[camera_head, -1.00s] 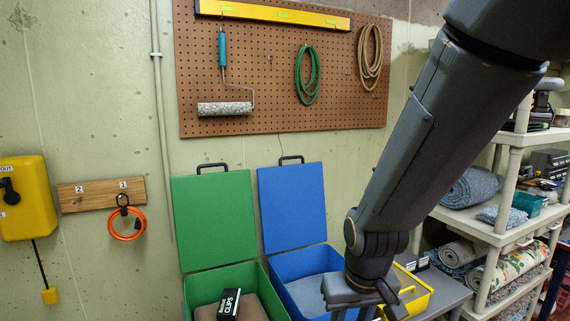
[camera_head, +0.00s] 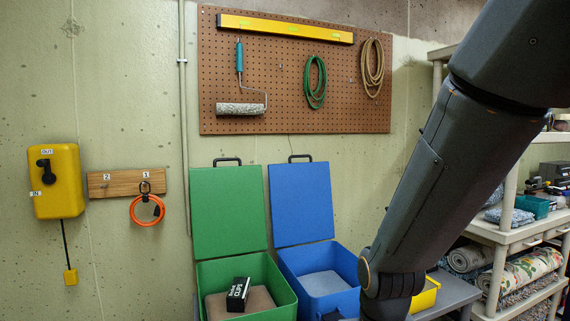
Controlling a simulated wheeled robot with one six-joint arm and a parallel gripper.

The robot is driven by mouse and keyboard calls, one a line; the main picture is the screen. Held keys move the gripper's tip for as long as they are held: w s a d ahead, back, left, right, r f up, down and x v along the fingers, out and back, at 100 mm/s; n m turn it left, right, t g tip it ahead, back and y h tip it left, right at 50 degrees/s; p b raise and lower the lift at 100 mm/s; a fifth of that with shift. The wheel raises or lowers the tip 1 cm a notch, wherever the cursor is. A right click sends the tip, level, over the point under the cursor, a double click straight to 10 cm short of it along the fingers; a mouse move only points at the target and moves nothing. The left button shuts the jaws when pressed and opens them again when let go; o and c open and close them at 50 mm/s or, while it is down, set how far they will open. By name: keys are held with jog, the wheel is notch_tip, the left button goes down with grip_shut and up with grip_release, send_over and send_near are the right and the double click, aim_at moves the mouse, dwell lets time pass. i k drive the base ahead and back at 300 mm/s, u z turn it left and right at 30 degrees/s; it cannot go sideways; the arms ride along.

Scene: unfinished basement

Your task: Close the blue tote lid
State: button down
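The blue tote (camera_head: 350,264) stands right of the green tote, open at the top with a grey bottom showing inside. Its blue lid (camera_head: 301,203) stands upright behind it against the wall, with a dark handle (camera_head: 300,158) on its top edge. My arm comes down from the upper right, and its wrist is just right of the blue tote's front, near the bottom edge of the picture. My gripper's fingers are not visible; a small dark shape at the tote's front edge is too cut off to identify.
The green tote (camera_head: 283,297), its lid (camera_head: 228,212) also upright, holds a black clips box (camera_head: 238,294). A yellow container (camera_head: 427,293) is partly behind my wrist. Shelves (camera_head: 507,240) stand at right. A pegboard (camera_head: 290,110) hangs above the totes.

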aim_at(301, 201)
jog(key=z, duration=0.3)
jog(key=i, duration=0.9)
jog(key=u, duration=0.8)
